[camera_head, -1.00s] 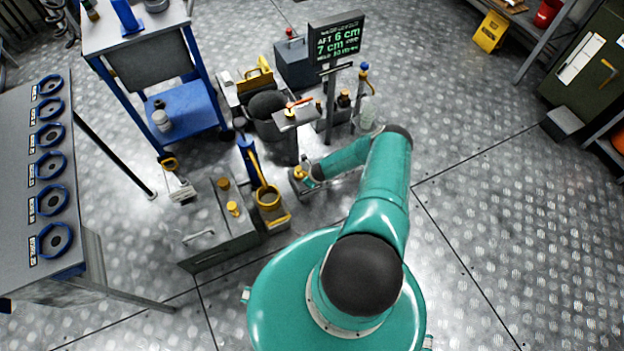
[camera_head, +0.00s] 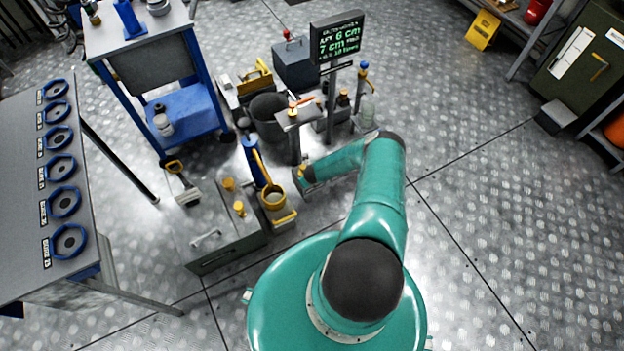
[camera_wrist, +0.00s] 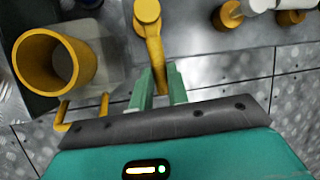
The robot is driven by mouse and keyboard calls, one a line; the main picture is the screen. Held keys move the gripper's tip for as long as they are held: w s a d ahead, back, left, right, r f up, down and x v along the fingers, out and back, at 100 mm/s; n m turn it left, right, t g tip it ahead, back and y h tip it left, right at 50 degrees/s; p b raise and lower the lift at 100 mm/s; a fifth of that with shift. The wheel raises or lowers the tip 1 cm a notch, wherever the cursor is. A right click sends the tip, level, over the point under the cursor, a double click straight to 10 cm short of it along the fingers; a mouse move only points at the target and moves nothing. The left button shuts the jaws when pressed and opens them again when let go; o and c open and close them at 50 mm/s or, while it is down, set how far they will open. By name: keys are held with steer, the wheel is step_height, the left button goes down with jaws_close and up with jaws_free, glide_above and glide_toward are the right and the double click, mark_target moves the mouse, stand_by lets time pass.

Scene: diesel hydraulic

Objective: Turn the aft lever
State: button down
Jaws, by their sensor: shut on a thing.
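My gripper (camera_wrist: 161,86) is shut on a yellow lever (camera_wrist: 151,40) in the wrist view. The lever runs away from my fingers to a round yellow head at the top edge. I see no label on it, so I cannot tell whether it is the aft one. In the head view my gripper (camera_head: 303,178) is low at the end of my teal arm, and the lever is mostly hidden there. A display (camera_head: 337,40) at the back shows green text with "AFT 6 cm" and "7 cm".
A yellow cup (camera_wrist: 75,60) stands close left of my fingers; it also shows in the head view (camera_head: 273,202). A grey box (camera_head: 215,240), a stand with a red-orange handle (camera_head: 302,101) and a black bucket (camera_head: 268,112) crowd around. Floor at right is open.

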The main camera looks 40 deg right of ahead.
steer(key=shift+w+a+m, duration=0.2)
steer(key=shift+a+m, duration=0.2)
steer(key=shift+m, duration=0.1)
steer(key=c, duration=1.3)
jaws_free()
steer(key=shift+c, duration=0.2)
steer(key=shift+s, duration=0.1)
steer(key=v, duration=1.3)
steer(key=shift+a+r, duration=0.25)
steer(key=shift+r, duration=0.1)
